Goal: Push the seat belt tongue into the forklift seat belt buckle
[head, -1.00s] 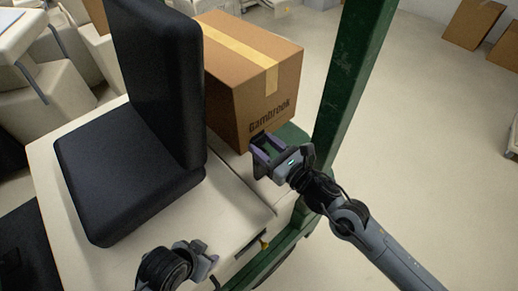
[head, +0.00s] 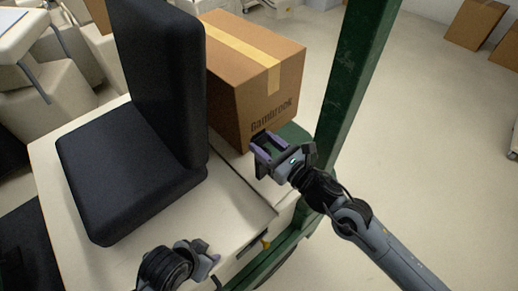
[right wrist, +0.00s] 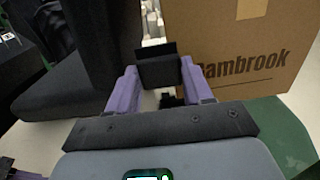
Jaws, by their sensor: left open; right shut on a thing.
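My right gripper (head: 268,153) is shut on a small black piece, which I take to be the seat belt tongue. In the right wrist view the black tongue (right wrist: 160,72) sits between the purple fingers (right wrist: 158,84), with a thin dark plate at its far edge. It is held in front of the cardboard box, to the right of the black seat (head: 135,170). My left gripper (head: 208,258) is open, low in the head view in front of the seat, and looks empty. I cannot make out the buckle in either view.
A large cardboard box (head: 240,95) stands right behind the seat back. A green post (head: 355,80) rises to the right of my right gripper. A small yellow part (head: 265,243) shows on the pale body's side. Open floor lies to the right.

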